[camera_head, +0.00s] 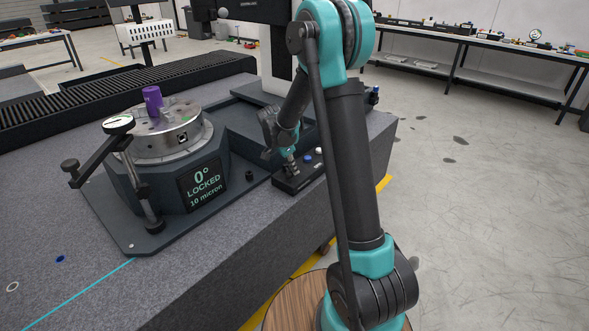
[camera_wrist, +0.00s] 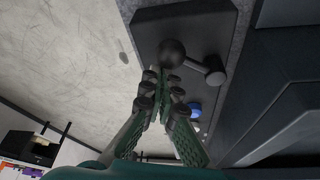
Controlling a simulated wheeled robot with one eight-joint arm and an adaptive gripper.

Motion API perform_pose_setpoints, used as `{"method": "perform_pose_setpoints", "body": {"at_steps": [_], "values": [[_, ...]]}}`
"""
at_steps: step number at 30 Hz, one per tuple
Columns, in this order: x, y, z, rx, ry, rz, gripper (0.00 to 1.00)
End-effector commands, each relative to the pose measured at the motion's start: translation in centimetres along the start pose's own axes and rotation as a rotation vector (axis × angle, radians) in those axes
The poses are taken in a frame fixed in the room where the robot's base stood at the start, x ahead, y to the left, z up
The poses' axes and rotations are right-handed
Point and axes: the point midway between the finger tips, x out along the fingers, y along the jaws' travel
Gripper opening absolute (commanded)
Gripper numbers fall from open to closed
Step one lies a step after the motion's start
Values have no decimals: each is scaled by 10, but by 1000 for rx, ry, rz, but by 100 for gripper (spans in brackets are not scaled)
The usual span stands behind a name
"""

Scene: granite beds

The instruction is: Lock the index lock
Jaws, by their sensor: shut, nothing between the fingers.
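The display on the front of the rotary table's housing (camera_head: 203,186) reads "0° LOCKED 10 micron". A dark control box (camera_head: 296,182) sits on the granite in front of the table, to the right of the display. In the wrist view the control box (camera_wrist: 150,28) carries a dark ball knob (camera_wrist: 172,52) and a short lever with a rounded end (camera_wrist: 214,73). I cannot tell which part is the index lock. My gripper (camera_head: 291,168) points down at the box, shut and empty. In the wrist view my gripper (camera_wrist: 160,78) has its fingertips beside the ball knob; contact is unclear.
A blue button (camera_head: 308,157) is on the box behind my gripper. A purple cylinder (camera_head: 152,98) stands on the round table plate (camera_head: 168,140). A dial gauge (camera_head: 118,124) on a stand is at its left. The granite's front left (camera_head: 90,280) is mostly clear.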

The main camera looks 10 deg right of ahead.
Motion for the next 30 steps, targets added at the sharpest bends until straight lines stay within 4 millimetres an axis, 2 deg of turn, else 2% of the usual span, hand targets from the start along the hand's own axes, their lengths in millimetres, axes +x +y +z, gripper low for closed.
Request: {"method": "perform_pose_setpoints", "body": {"at_steps": [12, 16, 20, 24, 30], "values": [[0, 0, -3, 0, -1, 0, 0], [3, 1, -18, 0, 0, 0, 0], [8, 3, -44, 0, 0, 0, 0], [-29, -1, -39, -8, 0, -2, 0], [-67, -3, -40, -7, 0, -3, 0]]}}
